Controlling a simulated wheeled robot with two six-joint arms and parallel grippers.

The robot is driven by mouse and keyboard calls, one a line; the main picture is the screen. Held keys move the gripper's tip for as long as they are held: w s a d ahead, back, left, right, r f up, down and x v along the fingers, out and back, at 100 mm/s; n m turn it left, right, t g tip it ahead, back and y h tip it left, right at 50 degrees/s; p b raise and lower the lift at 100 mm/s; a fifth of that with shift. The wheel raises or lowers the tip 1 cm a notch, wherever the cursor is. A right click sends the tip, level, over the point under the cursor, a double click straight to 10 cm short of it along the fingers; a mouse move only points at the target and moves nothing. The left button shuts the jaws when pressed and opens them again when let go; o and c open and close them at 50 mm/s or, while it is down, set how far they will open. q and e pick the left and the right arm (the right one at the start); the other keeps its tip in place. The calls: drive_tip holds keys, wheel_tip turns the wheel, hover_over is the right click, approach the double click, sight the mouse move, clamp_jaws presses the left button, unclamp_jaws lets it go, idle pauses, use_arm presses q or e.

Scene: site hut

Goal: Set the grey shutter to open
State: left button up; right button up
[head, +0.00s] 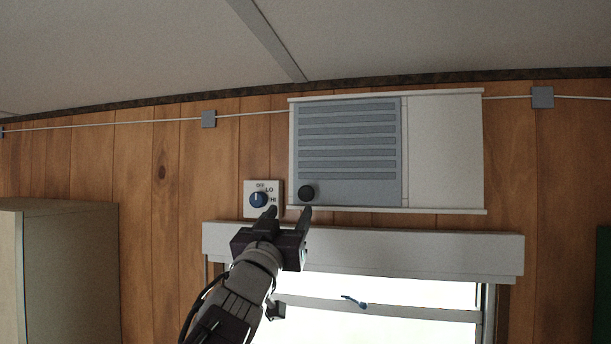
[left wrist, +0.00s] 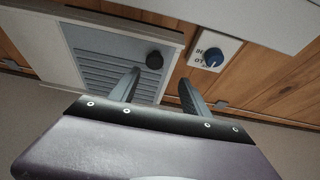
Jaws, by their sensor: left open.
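The grey shutter (head: 347,140) is a slatted panel in a white frame (head: 445,150) on the wood wall, and it covers the left part of that frame. A round black knob (head: 307,193) sits at its lower left corner. My left gripper (head: 290,210) is open and empty just below the knob, with one fingertip close to it. I cannot tell whether they touch. The left wrist view shows the shutter (left wrist: 110,62), the knob (left wrist: 154,60) beyond the spread fingers (left wrist: 158,88), and a gap between them. My right gripper is not in view.
A white dial plate (head: 250,208) with a blue dial (head: 258,200) is just left of the shutter. A white box (head: 400,243) above the bright window lies below it. A cabinet (head: 70,270) stands at left. A cable (head: 260,114) runs along the wall above.

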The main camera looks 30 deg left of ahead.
sight(306, 195)
use_arm(q)
drive_tip(key=w+r+p, duration=0.1)
drive_tip(key=w, duration=0.1)
drive_tip(key=w+r+p, duration=0.1)
drive_tip(key=w, duration=0.1)
drive_tip(key=w+d+r+p, duration=0.1)
drive_tip(key=w, duration=0.1)
drive_tip(key=shift+w+p, duration=0.15)
drive_tip(key=shift+p, duration=0.15)
drive_tip(key=shift+w+a+r+p, duration=0.1)
drive_tip(key=shift+w+a+p, duration=0.45)
drive_tip(key=shift+w+a, duration=0.65)
drive_tip(key=shift+a, duration=0.15)
drive_tip(key=shift+s+d, duration=0.15)
drive_tip(key=shift+d, duration=0.15)
drive_tip(key=shift+c, duration=0.8)
drive_tip(key=shift+d+r, duration=0.1)
drive_tip(key=shift+d, duration=0.2)
drive_tip(key=c, duration=0.6)
drive_tip(key=shift+d, duration=0.1)
clamp_jaws()
drive_tip(key=shift+a, duration=0.3)
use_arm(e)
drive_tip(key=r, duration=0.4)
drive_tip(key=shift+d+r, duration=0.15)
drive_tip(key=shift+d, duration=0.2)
